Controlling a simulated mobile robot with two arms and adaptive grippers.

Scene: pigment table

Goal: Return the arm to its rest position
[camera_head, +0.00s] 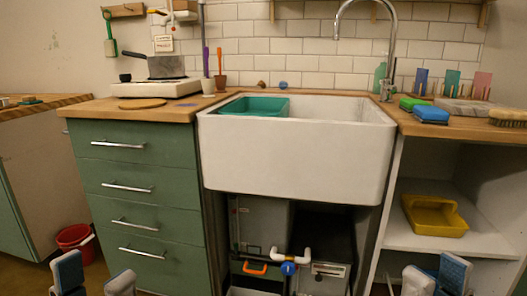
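My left gripper (94,279) is at the bottom left edge of the head view. Its two fingers stand apart with nothing between them. My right gripper (435,279) is at the bottom right edge, in front of the open shelf unit. Its fingers also stand apart, with nothing seen between them. Both grippers are low in the picture, and my arms behind them are out of view. Neither gripper visibly touches anything.
A white sink (290,150) holds a teal basin (255,106). Green drawers (140,190) with protruding handles stand to the left, beside a red bucket (75,240). A yellow tray (434,215) lies on the right shelf. Sponges (431,114) and a brush (508,117) are on the counter.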

